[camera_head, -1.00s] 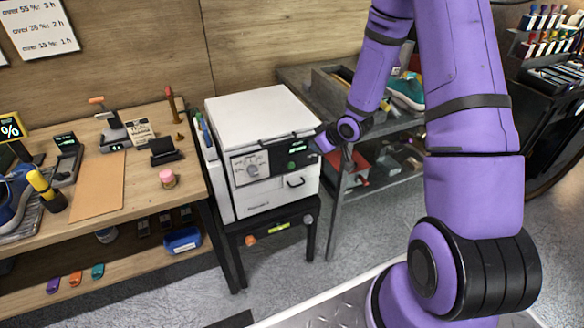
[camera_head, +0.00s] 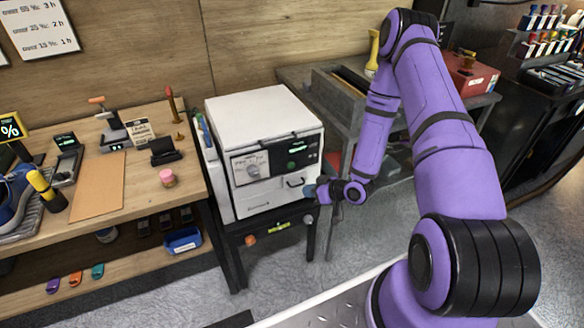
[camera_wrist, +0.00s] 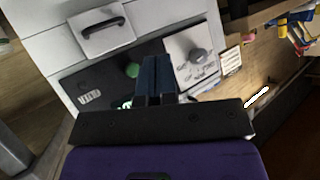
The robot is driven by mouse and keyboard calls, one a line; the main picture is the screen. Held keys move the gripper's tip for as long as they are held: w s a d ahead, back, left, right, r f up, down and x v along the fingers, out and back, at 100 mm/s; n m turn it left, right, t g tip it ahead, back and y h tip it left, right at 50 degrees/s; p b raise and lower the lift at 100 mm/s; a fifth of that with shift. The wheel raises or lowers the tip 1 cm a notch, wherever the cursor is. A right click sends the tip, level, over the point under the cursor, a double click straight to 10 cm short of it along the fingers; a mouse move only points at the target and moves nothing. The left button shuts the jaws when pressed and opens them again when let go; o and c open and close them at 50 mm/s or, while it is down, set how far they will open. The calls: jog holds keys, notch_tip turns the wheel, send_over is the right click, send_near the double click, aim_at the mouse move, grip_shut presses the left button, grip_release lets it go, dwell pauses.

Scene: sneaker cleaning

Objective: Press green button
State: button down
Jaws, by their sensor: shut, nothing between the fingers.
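The green button (camera_head: 291,165) is on the dark control panel of the white box-shaped machine (camera_head: 262,106). In the wrist view, the round green button (camera_wrist: 132,70) shows just left of my fingertips. My gripper (camera_head: 311,191) is in front of the machine's lower right front, below the button and close to the drawer handle. In the wrist view, my gripper (camera_wrist: 156,62) is shut with nothing between its fingers and points at the panel. Its gap to the panel is hard to judge.
A dial (camera_head: 253,169) is left of the button, and a dark drawer handle (camera_head: 295,183) is below. The machine stands on a black stand (camera_head: 240,238). A wooden workbench (camera_head: 98,205) is on the left and a grey shelf unit (camera_head: 398,120) on the right.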

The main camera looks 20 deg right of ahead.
dwell(0.3)
jog(key=shift+w, duration=4.4)
jog(key=shift+w, duration=0.1)
jog(key=shift+w, duration=0.3)
jog(key=shift+w, duration=0.55)
jog(key=shift+s, duration=0.95)
jog(key=shift+s, duration=2.5)
